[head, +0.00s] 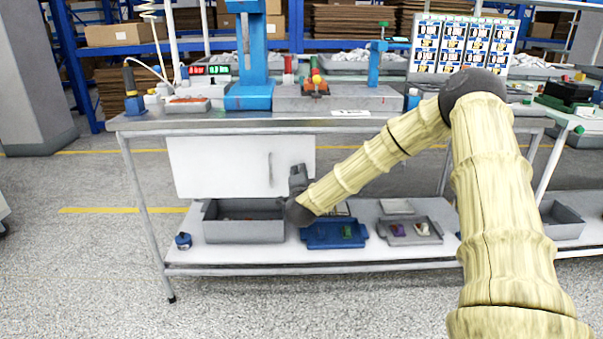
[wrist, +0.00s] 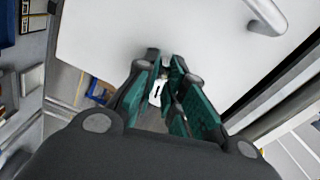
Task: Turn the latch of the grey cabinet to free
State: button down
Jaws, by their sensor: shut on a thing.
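The cabinet's pale front (head: 220,165) hangs under the workbench in the head view. The same flat front (wrist: 110,30) fills much of the wrist view. A grey bar handle (head: 270,170) stands on it, and this handle (wrist: 267,15) shows at the upper right in the wrist view. My gripper (head: 297,175) is at the right part of the front. In the wrist view its teal-padded fingers (wrist: 168,68) are closed around the small latch, at a white piece with a black mark (wrist: 157,90). The fingers hide most of the latch, so I cannot tell its angle.
The workbench top (head: 200,122) above carries a blue press (head: 252,95) and other gear. The lower shelf (head: 350,262) holds a grey bin (head: 243,230), a blue tray (head: 325,235) and a grey tray (head: 405,238). Open floor lies in front.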

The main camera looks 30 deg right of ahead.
jog(key=shift+m, duration=0.5)
jog(key=shift+f+m+b, duration=0.1)
jog(key=shift+m+b, duration=0.2)
jog(key=shift+b, duration=0.15)
jog(key=shift+m+b, duration=0.4)
jog(key=c, duration=1.4)
grip_release()
jog(key=v, duration=1.2)
jog(key=shift+d, duration=0.1)
